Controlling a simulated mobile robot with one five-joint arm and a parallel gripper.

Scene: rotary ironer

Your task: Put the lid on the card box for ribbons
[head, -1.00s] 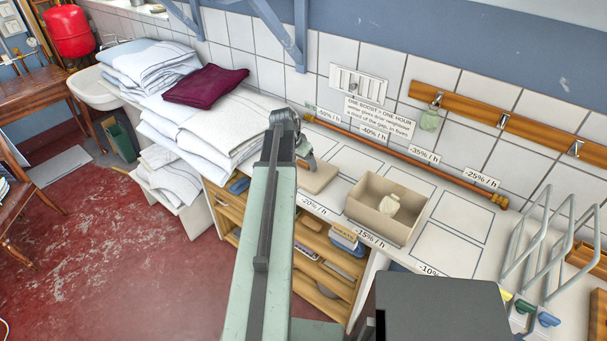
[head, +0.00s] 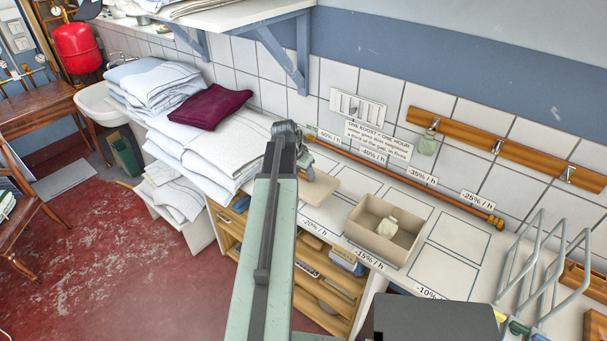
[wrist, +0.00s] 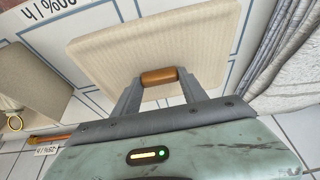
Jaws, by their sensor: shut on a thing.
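The card box (head: 362,238) stands open on the counter, with a small pale pouch-like thing (head: 387,229) inside it. The lid (head: 320,188) is a flat beige slab to the left of the box, apart from it. In the wrist view the lid (wrist: 140,42) carries a brown wooden grip (wrist: 159,76). My gripper (wrist: 159,84) is shut on this grip, with one finger on each side. In the head view my arm partly hides my gripper (head: 305,163). The box wall (wrist: 32,80) shows at the left of the wrist view.
Folded linen (head: 222,145) is stacked left of the lid. A copper pipe (head: 405,178) runs along the tiled wall behind the box. A wire rack (head: 545,262) stands at the right. Marked counter spaces right of the box (head: 440,262) are bare.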

